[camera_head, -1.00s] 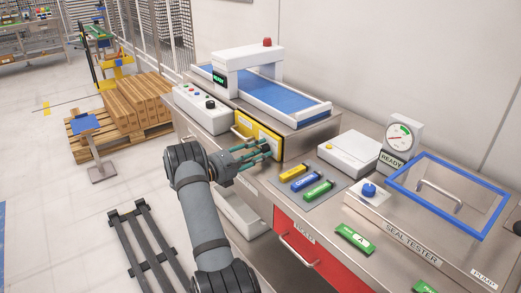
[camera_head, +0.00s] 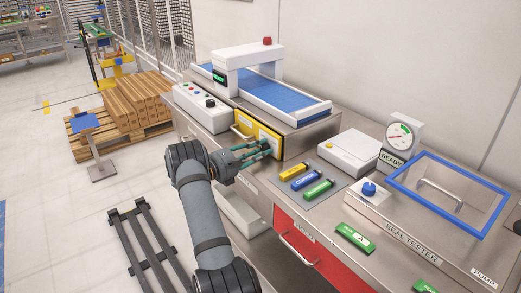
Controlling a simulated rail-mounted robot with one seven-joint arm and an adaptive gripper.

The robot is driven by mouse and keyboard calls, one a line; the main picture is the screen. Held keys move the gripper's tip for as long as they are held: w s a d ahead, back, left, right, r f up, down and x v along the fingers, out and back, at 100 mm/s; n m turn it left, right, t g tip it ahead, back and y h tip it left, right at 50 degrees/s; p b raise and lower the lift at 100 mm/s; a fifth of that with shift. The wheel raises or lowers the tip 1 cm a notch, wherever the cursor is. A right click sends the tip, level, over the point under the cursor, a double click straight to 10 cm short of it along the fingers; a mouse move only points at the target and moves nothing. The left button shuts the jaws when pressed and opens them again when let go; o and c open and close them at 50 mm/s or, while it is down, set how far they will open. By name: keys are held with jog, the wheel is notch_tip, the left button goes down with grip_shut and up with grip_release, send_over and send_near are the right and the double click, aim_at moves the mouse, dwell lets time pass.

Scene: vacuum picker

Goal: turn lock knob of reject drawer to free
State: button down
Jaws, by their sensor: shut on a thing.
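The yellow drawer front (camera_head: 267,138) sits under the blue conveyor, with a pale bar handle (camera_head: 241,133) on its left part. I take it to be the reject drawer. My gripper (camera_head: 265,148) reaches in from the left, with its green-tipped fingers at the right part of the yellow front. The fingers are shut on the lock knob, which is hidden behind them. I cannot see which way the knob points.
A white control box (camera_head: 205,107) stands left of the drawer. Right of my gripper lie yellow, blue and green packs on a grey mat (camera_head: 323,201). A red drawer (camera_head: 308,250) is below the counter's front edge.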

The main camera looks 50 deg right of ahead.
jog(key=m+b, duration=0.2)
jog(key=b, duration=0.1)
jog(key=shift+s+f+m+b, duration=0.1)
jog(key=shift+f+m+b, duration=0.1)
jog(key=shift+m+b, duration=0.1)
jog(key=m+b, duration=0.3)
jog(key=shift+r+b, duration=0.1)
jog(key=shift+b, duration=0.25)
jog(key=shift+m, duration=0.3)
jog(key=shift+s+r, duration=0.1)
jog(key=c, duration=1.7)
grip_release()
jog(key=shift+c, duration=0.2)
